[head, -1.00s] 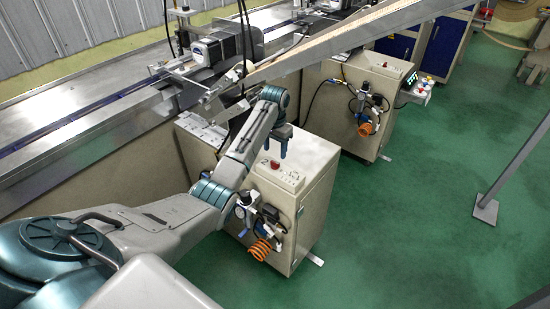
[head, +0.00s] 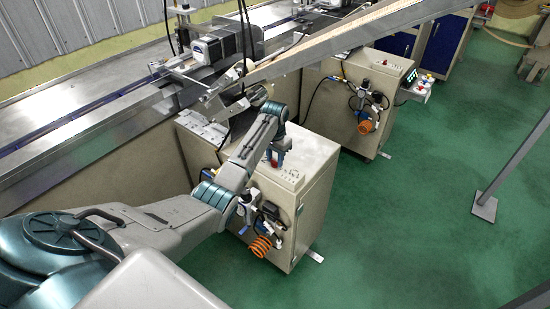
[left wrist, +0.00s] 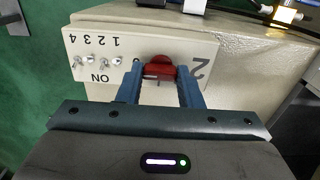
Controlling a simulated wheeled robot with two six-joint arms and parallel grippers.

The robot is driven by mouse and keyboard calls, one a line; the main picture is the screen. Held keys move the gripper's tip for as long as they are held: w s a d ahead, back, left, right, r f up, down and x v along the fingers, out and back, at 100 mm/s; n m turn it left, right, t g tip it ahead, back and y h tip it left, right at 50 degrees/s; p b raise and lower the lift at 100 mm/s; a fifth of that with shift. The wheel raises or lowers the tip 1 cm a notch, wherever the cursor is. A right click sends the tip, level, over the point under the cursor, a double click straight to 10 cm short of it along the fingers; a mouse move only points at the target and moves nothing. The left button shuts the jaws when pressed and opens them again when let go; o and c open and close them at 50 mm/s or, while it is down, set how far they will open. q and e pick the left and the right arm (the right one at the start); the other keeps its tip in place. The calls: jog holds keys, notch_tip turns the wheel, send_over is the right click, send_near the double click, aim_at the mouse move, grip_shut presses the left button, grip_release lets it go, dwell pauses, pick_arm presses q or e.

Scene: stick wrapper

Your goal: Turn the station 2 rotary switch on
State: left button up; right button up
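The station 2 rotary switch is a red knob (left wrist: 159,68) on a pale panel (left wrist: 207,47) marked with a large 2, seen upside down in the left wrist view. My left gripper (left wrist: 159,76) has its two blue fingers apart, one on each side of the knob. Small gaps seem to show beside the knob; I cannot tell whether either finger touches it. In the head view the left gripper (head: 276,160) points down at the top of the nearer cabinet (head: 312,205), largely hiding the knob. My right gripper is not in view.
Small toggle switches (left wrist: 90,62) marked 1 to 4 and "ON" sit on the same panel beside the knob. A slanted metal chute (head: 350,35) passes above and behind my arm. A second cabinet (head: 345,120) stands farther back.

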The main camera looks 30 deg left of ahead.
pick_arm(q)
jog(key=n+p, duration=0.2)
jog(key=p, duration=0.1)
jog(key=shift+r+n, duration=0.25)
jog(key=shift+n, duration=0.15)
jog(key=n+p, duration=0.3)
jog(key=n, duration=0.1)
jog(key=shift+w+n, duration=0.1)
jog(key=shift+n, duration=0.2)
jog(key=n+p, duration=0.2)
jog(key=n, duration=0.2)
jog(key=shift+p, duration=0.4)
jog(key=n+p, duration=0.1)
jog(key=n, duration=0.4)
jog(key=shift+f+p, duration=0.15)
jog(key=shift+p, duration=0.15)
jog(key=shift+a+n, duration=0.1)
jog(key=shift+n, duration=0.2)
jog(key=o, duration=1)
